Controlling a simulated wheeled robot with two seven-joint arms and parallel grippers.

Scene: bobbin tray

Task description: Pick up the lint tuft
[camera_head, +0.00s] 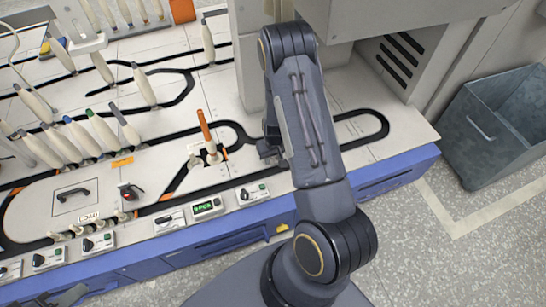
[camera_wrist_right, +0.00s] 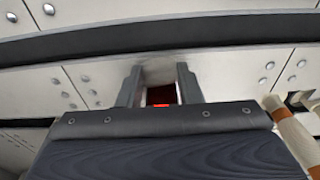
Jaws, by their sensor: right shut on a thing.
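My right gripper (camera_head: 266,150) reaches down over the white machine deck, beside the rounded end of a black track. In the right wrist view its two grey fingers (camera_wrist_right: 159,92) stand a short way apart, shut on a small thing. A dark patch with a bright red spot (camera_wrist_right: 161,104) shows between them; I take this to be the lint tuft, but its shape is mostly hidden behind the gripper body. In the head view the tuft cannot be made out. A dark part of my left gripper (camera_head: 70,296) shows at the bottom left edge; its fingers are not clear.
An orange-topped bobbin (camera_head: 204,127) stands just left of my right gripper. Several cream bobbins (camera_head: 104,130) stand further left on the deck. A grey cabinet (camera_head: 415,50) rises behind my right arm. A grey bin (camera_head: 495,125) stands on the floor at right.

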